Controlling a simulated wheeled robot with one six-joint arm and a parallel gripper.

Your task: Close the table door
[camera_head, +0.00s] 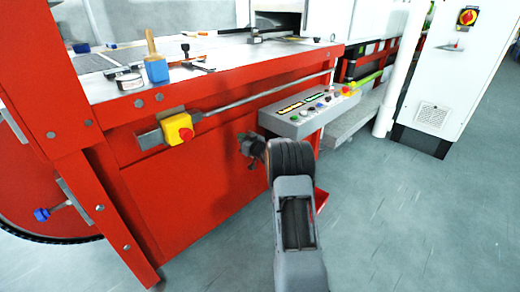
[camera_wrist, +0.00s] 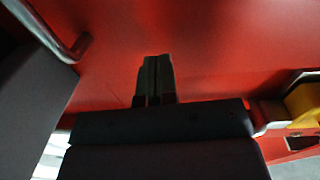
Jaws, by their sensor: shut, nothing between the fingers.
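The table (camera_head: 230,62) is a red machine bench with a grey top. Its red front panel (camera_head: 190,195) fills the side facing me; I cannot tell for sure which part is the door. A small red piece (camera_head: 321,200) juts out low, right of my arm. My gripper (camera_head: 247,147) is at the red front, below the metal rail and left of the control panel. In the wrist view my gripper (camera_wrist: 155,70) has its fingers together, empty, in front of a plain red surface (camera_wrist: 220,45). Contact with it cannot be told.
A yellow box with a red button (camera_head: 178,129) and a long rail (camera_head: 260,97) stick out from the front. A grey control panel (camera_head: 310,112) juts out at right. A white cabinet (camera_head: 440,85) stands farther right. The floor (camera_head: 420,220) at right is clear.

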